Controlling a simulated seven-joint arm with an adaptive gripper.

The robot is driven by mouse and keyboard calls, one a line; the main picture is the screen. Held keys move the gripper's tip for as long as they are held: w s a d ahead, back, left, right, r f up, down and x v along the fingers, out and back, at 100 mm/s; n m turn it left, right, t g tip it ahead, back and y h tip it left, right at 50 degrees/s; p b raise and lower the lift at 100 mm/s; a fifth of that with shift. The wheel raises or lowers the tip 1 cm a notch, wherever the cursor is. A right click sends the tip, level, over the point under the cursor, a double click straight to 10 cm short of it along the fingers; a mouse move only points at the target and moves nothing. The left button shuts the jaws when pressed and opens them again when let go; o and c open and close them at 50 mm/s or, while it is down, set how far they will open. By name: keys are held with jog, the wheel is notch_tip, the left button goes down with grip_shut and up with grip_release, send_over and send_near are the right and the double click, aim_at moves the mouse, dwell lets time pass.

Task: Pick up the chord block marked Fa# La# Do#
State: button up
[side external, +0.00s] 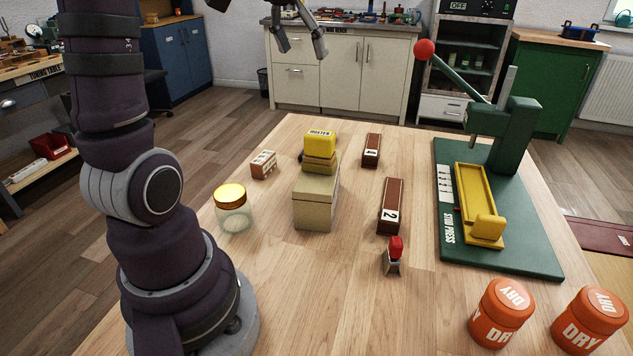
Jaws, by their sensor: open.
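No label reading Fa# La# Do# can be made out. A small brown block (263,164) with a white label lies at the left back of the table; its lettering is too small to read. Two longer brown blocks lie right of the middle: one marked 2 (390,206), and one farther back (371,150) with a white label I cannot read clearly. My gripper (302,53) hangs at the top of the view, high and apart from all the blocks. Its two fingers are spread, with nothing between them.
A tan box (316,205) carries a yellow piece marked MASTER (320,145). A gold-lidded jar (233,212) stands at left. A red-topped piece (394,257) stands before block 2. A green stud press (515,130) and orange DRY jars (501,315) are at right. Front middle is clear.

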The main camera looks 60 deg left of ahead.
jog(key=s+a+f+n, duration=0.2)
jog(key=a, duration=0.7)
jog(key=n+g, duration=0.1)
send_over(262, 158)
jog(key=s+d, duration=0.2)
jog(key=s, duration=0.1)
notch_tip(262, 158, down, 17)
jog(key=shift+y, duration=0.5)
jog(key=x, duration=1)
jog(key=shift+w+d+f, duration=0.15)
jog(key=shift+w+f, duration=0.1)
jog(key=shift+f, duration=0.05)
jog(key=shift+c, duration=0.4)
grip_shut()
